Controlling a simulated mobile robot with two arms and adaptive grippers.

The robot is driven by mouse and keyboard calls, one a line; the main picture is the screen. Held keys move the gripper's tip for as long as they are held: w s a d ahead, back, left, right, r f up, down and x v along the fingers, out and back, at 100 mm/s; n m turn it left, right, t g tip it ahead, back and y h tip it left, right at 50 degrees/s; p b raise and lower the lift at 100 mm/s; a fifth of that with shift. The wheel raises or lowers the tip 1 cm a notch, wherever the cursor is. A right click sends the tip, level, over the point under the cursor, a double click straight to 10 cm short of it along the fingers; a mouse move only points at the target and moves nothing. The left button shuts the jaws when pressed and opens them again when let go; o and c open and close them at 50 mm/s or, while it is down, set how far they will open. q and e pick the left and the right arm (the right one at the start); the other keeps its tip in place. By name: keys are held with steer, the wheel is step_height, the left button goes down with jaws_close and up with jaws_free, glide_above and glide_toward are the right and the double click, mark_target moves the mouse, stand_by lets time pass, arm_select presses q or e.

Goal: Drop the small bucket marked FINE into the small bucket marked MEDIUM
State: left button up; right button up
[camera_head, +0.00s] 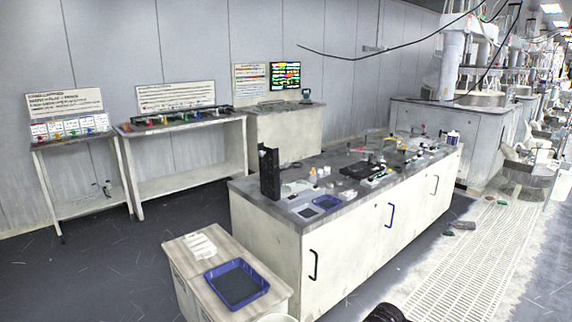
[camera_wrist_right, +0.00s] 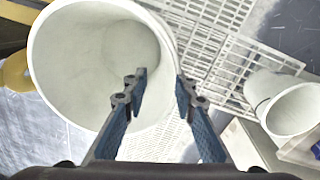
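In the right wrist view a large-looking white bucket (camera_wrist_right: 75,50) has its open mouth towards the camera. My right gripper (camera_wrist_right: 160,88) is open at its right side. The left finger overlaps the bucket's mouth and the right finger is at the outer side of its wall, with a gap between the fingertips. I cannot tell whether they touch the wall. A second white bucket (camera_wrist_right: 292,108) lies to the right, apart from the gripper. No FINE or MEDIUM marking is readable on either. A white rim (camera_head: 278,318) shows at the head view's bottom edge. My left gripper is not in view.
A pale floor grating (camera_wrist_right: 215,40) lies beyond the buckets. In the head view a low cabinet (camera_head: 204,287) carries a blue tray (camera_head: 262,275) and a white rack. A long bench (camera_head: 275,225) holds many small items. Dark floor is clear at left.

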steer(key=shift+r, duration=0.15)
step_height(320, 180, up, 12)
steer(key=a, duration=0.1)
steer(key=shift+w+f, duration=0.2)
steer(key=shift+w, duration=0.15)
